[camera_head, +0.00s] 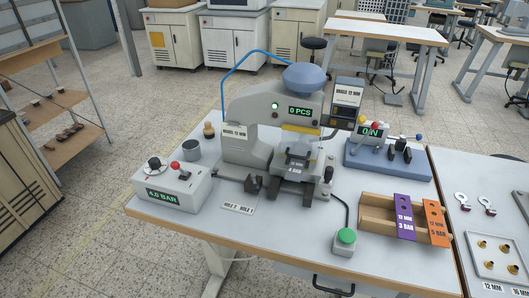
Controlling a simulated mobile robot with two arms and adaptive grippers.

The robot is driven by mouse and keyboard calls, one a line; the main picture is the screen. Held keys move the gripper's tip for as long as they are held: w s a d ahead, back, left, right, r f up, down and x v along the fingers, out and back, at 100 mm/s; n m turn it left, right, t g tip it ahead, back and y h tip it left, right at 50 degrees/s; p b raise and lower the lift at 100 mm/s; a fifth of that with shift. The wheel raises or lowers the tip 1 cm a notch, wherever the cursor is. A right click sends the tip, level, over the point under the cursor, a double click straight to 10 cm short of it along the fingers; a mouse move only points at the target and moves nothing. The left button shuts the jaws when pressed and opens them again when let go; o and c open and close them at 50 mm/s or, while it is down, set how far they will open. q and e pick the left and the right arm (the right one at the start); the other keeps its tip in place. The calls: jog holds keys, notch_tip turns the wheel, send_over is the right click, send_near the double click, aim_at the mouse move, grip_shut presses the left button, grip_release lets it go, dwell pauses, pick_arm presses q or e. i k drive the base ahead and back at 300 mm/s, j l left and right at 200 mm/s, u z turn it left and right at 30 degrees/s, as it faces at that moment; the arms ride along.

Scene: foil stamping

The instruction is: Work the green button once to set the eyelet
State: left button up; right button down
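The green button (346,236) sits on top of a small grey box (343,248) near the front edge of the table, and a black cable runs from the box up toward the press. The eyelet press (247,108) stands at the middle of the table with a blue hopper (303,76) on top. Its display (300,111) reads 0 PCS. A clear guard is in front of its working area, and I cannot tell whether an eyelet or workpiece lies in it. Neither of my grippers shows in this view.
A control box (172,197) reading 4.0 BAR stands at left. A blue-based tester (388,160) reading 0 N is at right. A wooden rack (377,222) holds a purple card (405,216) and an orange card (436,222). Bare tabletop (280,228) lies left of the button.

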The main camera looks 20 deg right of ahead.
aim_at(346, 235)
jog(key=l+z, duration=0.15)
jog(key=z, duration=1.05)
jog(key=j, duration=0.35)
jog(key=i+j+z, duration=0.1)
jog(key=j, duration=0.25)
